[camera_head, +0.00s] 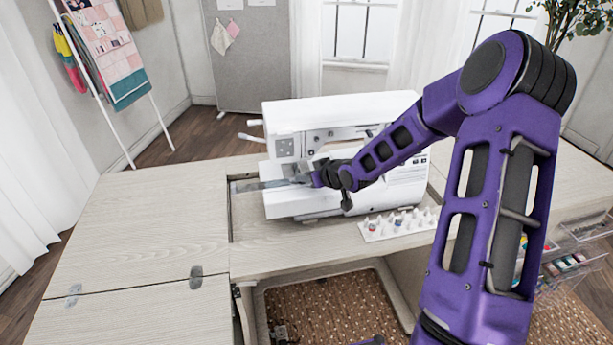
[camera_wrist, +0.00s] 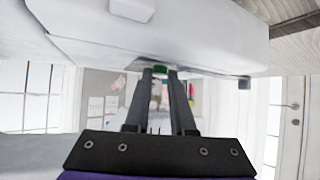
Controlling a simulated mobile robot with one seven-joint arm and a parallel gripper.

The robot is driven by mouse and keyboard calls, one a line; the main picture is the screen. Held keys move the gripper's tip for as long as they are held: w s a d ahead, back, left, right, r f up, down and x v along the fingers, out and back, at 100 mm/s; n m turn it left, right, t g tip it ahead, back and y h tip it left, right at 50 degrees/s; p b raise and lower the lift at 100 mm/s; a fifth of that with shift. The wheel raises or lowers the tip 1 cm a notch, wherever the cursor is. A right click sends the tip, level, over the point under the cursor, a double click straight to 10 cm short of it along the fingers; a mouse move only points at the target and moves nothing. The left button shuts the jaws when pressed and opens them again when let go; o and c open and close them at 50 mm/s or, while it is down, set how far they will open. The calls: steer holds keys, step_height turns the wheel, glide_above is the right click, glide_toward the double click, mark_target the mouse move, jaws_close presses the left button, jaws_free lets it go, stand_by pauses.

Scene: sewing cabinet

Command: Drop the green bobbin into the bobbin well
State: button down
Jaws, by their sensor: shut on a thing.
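My gripper (camera_head: 303,174) is in front of the white sewing machine (camera_head: 378,108), close to its needle area and just above the machine bed. In the wrist view my gripper (camera_wrist: 160,72) has its two dark fingers close together at the tips. A small green thing, the green bobbin (camera_wrist: 159,69), shows between the fingertips. The bobbin cannot be made out in the head view. The wrist view shows the white machine body (camera_wrist: 190,40) across its upper part, right beside the fingertips. The bobbin well cannot be made out in either view.
A white rack of spools (camera_head: 400,224) stands on the cabinet top (camera_head: 150,215), right of the machine's front. The left part of the top is clear. An open recess (camera_head: 330,305) lies below the front edge. Clear trays (camera_head: 575,262) hang at the right.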

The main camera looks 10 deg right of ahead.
stand_by(0.4)
steer(key=c, duration=0.7)
jaws_free()
steer(key=shift+p+v, duration=3.25)
steer(key=shift+v, duration=5.5)
steer(key=shift+w, duration=0.1)
